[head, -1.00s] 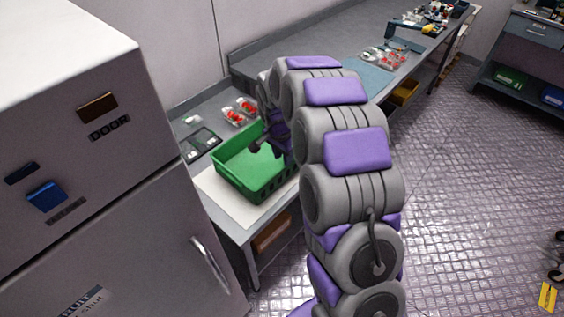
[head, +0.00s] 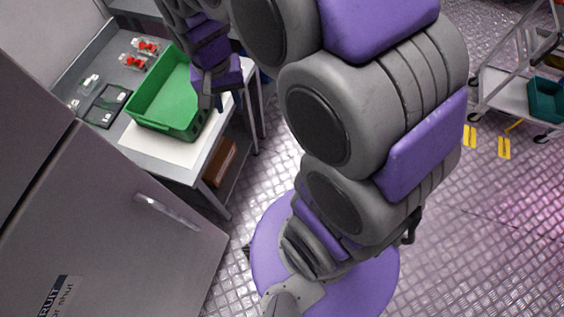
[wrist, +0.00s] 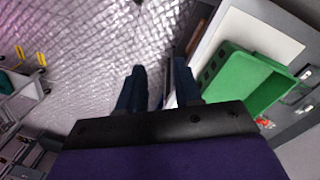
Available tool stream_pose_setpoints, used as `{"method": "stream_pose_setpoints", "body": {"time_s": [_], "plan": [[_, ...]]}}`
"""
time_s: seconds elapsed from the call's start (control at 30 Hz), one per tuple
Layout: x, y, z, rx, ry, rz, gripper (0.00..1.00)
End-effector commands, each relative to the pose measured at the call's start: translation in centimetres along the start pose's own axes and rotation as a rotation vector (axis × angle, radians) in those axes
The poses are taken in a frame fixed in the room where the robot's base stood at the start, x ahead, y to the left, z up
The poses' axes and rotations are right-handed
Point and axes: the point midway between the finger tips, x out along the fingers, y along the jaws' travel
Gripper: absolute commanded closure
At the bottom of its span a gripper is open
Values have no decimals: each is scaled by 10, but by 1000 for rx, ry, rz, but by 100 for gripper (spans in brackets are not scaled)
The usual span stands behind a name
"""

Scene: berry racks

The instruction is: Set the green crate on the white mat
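The green crate (head: 181,122) sits upright on the white mat (head: 150,148) at the bench's near end, and looks empty in the head view. The mat shows in front of the crate; the crate hides the rest. My gripper (head: 213,103) is at the crate's right side. In the wrist view, the fingers of my gripper (wrist: 160,85) are apart with nothing between them. The crate (wrist: 222,72) lies to the right of the fingers there, with the mat (wrist: 225,28) beside it. Whether a finger touches the crate is unclear.
Red-fruit punnets (head: 146,46) and a dark flat device (head: 107,106) lie left of the crate. A grey cabinet with a handle (head: 165,211) stands close at the left. A brown box (head: 220,162) sits under the bench. A trolley with a teal crate (head: 546,98) stands right, beyond open floor.

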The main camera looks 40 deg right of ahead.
Motion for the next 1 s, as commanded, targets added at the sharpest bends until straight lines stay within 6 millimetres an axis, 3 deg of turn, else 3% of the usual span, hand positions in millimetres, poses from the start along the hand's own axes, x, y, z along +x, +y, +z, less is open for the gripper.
{"method": "stream_pose_setpoints", "body": {"time_s": [0.1, 0.3, 0.5, 0.7, 1.0], "plan": [[-10, 24, 45, -101, -24, 2, 66], [-14, 58, 116, -264, -68, -5, 66], [-10, 80, 168, -385, -103, -19, 66], [-7, 87, 186, -430, -117, -26, 66], [-6, 87, 186, -431, -118, -26, 66]]}}
